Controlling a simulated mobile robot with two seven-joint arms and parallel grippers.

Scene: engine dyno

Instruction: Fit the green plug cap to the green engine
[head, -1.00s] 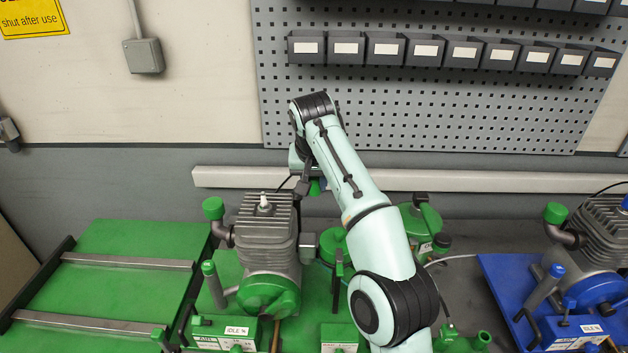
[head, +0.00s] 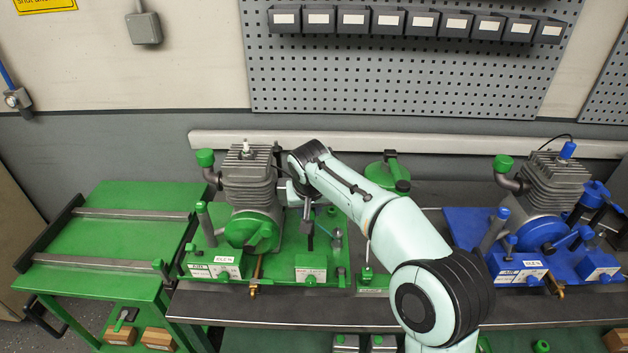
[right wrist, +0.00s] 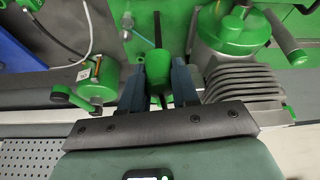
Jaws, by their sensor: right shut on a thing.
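The green engine (head: 250,185) stands on the green stand at left of centre in the head view, with grey fins and a bare white-topped spark plug (head: 246,147) on top. In the right wrist view the engine's fins (right wrist: 245,85) are right of my gripper. My right gripper (right wrist: 158,80) is shut on the green plug cap (right wrist: 158,64), which sits between its two fingers. In the head view my right gripper (head: 297,190) is just right of the engine, partly covered by my arm; the cap cannot be made out there. My left gripper is out of view.
A blue engine (head: 550,185) with a blue cap (head: 567,149) on its plug stands at right. The green engine has an upright pipe (head: 207,170) with a green top at its left. A green cart (head: 110,235) is at far left. A wall rail (head: 440,143) runs behind.

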